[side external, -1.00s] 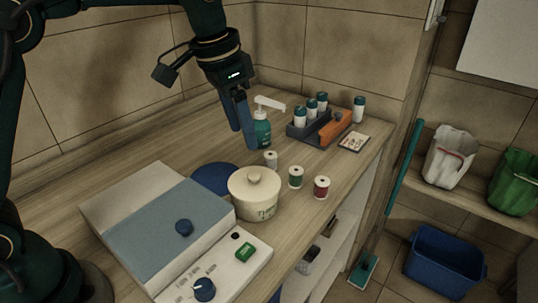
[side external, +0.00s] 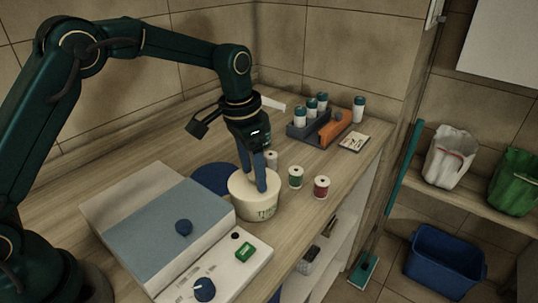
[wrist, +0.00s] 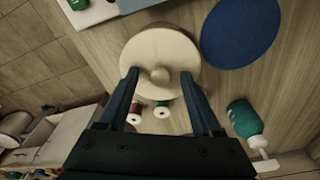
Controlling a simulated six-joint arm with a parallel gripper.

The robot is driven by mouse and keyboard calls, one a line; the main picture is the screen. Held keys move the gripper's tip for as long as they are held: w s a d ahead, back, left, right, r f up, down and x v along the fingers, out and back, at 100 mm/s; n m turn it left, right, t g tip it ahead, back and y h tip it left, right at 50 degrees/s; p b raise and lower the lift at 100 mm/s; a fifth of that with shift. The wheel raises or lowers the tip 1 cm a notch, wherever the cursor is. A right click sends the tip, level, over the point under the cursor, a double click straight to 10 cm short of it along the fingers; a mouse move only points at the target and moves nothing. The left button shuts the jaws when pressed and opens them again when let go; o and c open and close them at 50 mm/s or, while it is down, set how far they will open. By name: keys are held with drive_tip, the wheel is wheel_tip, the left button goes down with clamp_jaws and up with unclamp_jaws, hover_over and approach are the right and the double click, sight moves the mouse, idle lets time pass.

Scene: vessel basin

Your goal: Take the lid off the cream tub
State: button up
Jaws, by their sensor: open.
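The cream tub (side external: 257,205) stands upright on the wooden counter with its cream lid (side external: 238,183) on top. In the wrist view the round lid (wrist: 150,45) shows from above, with a small knob (wrist: 159,75) at its middle. My gripper (side external: 258,185) is over the lid, pointing down. In the wrist view my gripper (wrist: 158,75) is open, with one blue finger on each side of the knob. A gap shows between each finger and the knob. The fingers hide the knob in the side view.
A dark blue disc (side external: 211,178) lies beside the tub. A control box (side external: 165,225) is at left. Several thread spools stand to the right, including green (side external: 296,177) and red (side external: 321,187). A teal pump bottle (wrist: 244,119) and a bottle rack (side external: 318,133) are behind.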

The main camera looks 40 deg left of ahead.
clamp_jaws()
drive_tip(key=shift+r, duration=0.1)
